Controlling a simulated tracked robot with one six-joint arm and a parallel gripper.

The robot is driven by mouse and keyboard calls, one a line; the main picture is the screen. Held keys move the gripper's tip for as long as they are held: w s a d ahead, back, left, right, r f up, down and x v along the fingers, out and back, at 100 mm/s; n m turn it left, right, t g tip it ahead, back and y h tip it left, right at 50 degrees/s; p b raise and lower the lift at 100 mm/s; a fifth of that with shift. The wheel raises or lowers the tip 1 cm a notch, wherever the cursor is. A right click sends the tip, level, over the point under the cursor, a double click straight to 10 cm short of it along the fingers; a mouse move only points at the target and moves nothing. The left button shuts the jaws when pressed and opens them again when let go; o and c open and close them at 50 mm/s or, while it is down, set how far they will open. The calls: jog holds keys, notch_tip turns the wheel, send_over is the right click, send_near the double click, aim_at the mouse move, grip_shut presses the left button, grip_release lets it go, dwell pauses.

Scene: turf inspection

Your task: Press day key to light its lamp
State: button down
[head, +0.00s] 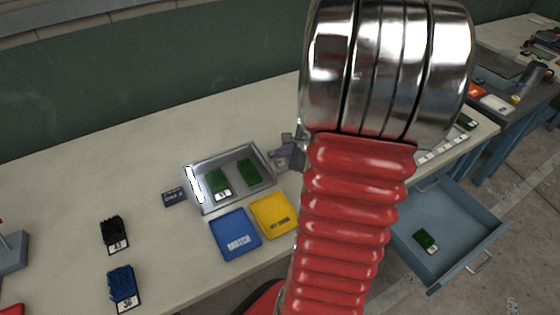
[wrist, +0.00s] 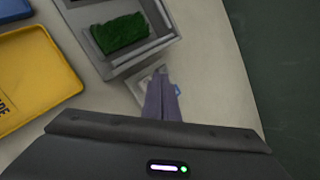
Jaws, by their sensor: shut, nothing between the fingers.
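My gripper (head: 285,153) is shut and empty at the right end of the grey metal viewing tray (head: 230,207). In the wrist view the shut fingers (wrist: 164,80) point down over a small pale panel (wrist: 137,88) beside the tray. A small blue patch (wrist: 178,90) shows at the right of the fingertips; I cannot tell if it is the day key. The fingers hide part of the panel, and I cannot tell whether they touch it. A white strip (head: 195,184) glows at the tray's left side. Two green turf samples (head: 219,184) (head: 249,173) lie in the tray.
A blue tray (head: 236,235) and a yellow tray (head: 273,215) stand in front of the viewing tray. A small dark labelled block (head: 174,197) is to its left. Black (head: 114,233) and blue (head: 122,286) samples lie further left. An open drawer (head: 450,235) juts out at right.

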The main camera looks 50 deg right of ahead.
aim_at(282, 164)
notch_tip(282, 164, up, 5)
jog(key=shift+r, duration=0.2)
dwell(0.5)
dwell(0.5)
jog(key=s+a+n+g+y, duration=0.1)
jog(key=s+a+n+g, duration=0.15)
jog(key=a+n, duration=0.5)
jog(key=s+a+n+g+y, duration=0.1)
jog(key=s+a+n+g, duration=0.15)
jog(key=a+n, duration=0.5)
jog(key=s+a+r+n, duration=0.1)
jog(key=a+r+n, duration=0.4)
jog(key=a, duration=0.4)
jog(key=s+a+r+n+t+h, duration=0.1)
jog(key=s+a+r+n, duration=0.1)
jog(key=a+r+n, duration=0.3)
jog(key=a+n, duration=0.3)
jog(key=a, duration=0.1)
jog(key=shift+s, duration=0.3)
